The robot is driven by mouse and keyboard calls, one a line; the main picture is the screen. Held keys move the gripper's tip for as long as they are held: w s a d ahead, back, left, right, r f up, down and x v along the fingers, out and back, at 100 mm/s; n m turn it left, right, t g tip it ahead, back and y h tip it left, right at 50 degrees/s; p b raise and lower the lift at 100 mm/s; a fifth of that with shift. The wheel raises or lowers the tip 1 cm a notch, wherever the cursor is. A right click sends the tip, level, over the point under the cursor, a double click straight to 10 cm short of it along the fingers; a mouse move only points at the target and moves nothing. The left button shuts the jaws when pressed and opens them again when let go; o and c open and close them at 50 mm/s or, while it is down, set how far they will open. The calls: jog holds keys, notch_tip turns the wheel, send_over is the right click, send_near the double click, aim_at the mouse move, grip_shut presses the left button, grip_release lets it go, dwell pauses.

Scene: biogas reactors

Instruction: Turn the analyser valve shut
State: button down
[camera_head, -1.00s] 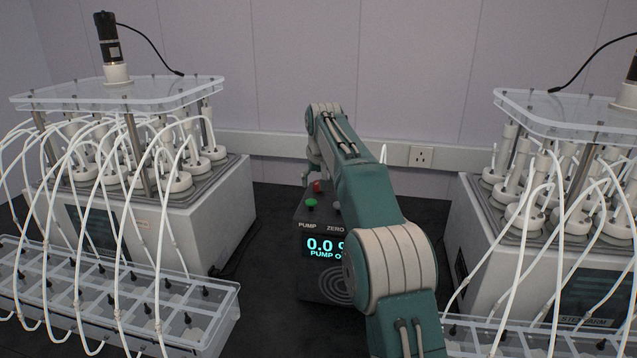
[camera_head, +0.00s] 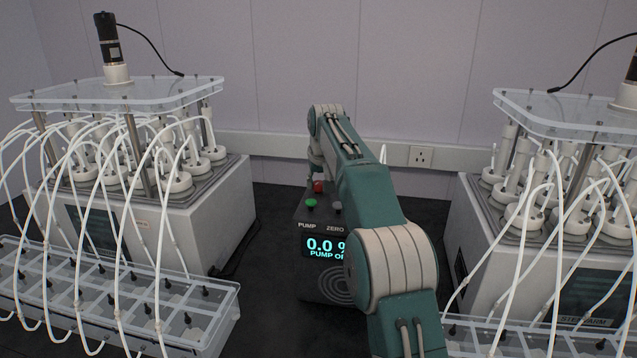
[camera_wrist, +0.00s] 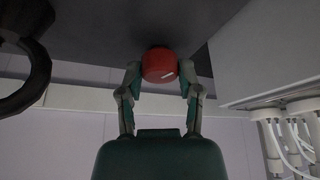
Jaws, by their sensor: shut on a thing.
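The analyser (camera_head: 312,267) is a dark box with a lit display reading 0.0 % and a partly hidden line starting "PUMP O". Its red valve knob (camera_head: 318,187) shows at the back of the top, partly behind my arm. My gripper (camera_wrist: 160,76) is shut on this knob, one finger at each side. In the head view the fingers are mostly hidden by my arm.
A green button (camera_head: 311,203) and a grey one (camera_head: 335,206) sit in front of the knob. White reactor units stand left (camera_head: 195,215) and right (camera_head: 480,240), with many white tubes. Dark bench is clear on both sides of the analyser.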

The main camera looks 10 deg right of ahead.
jog(key=n, duration=0.1)
jog(key=n+y, duration=0.1)
jog(key=n, duration=0.2)
jog(key=shift+f+n+g+y, duration=0.25)
jog(key=shift+n+g+y, duration=0.05)
jog(key=shift+n+y, duration=0.1)
jog(key=shift+d+n+g+y, duration=0.1)
jog(key=shift+n+g+y, duration=0.35)
jog(key=shift+n, duration=1.15)
jog(key=shift+f+n, duration=0.1)
jog(key=shift+n, duration=0.2)
jog(key=shift+c, duration=1.4)
grip_release()
jog(key=shift+w, duration=0.1)
jog(key=shift+r, duration=0.2)
jog(key=shift+d+r, duration=0.15)
jog(key=shift+r, duration=0.35)
jog(key=shift+s+d, duration=0.3)
